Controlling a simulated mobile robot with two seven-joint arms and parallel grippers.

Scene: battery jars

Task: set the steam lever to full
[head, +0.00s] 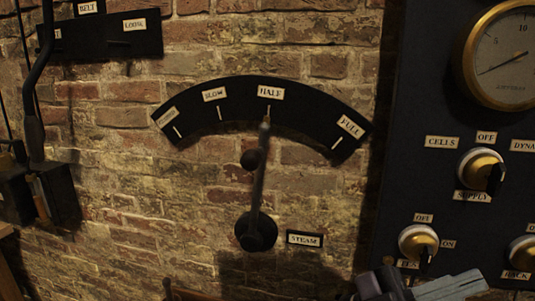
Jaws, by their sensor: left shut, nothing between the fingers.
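The steam lever (259,185) is a dark bar on a round hub (256,231), mounted on the brick wall. Its tip points up at the HALF mark (270,93) of a black curved scale (238,93). The FULL label (350,126) is at the scale's right end, and a STEAM plate (304,239) is right of the hub. My left gripper (476,283) is at the bottom right, shut and empty, below and right of the lever and apart from it. My right gripper is not in view.
A dark panel (395,150) on the right carries a brass gauge (503,55) and several brass rotary switches, including SUPPLY (482,170). At left are a belt lever (42,75) and its BELT/LOOSE plate (120,35). The wall around the steam lever is clear.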

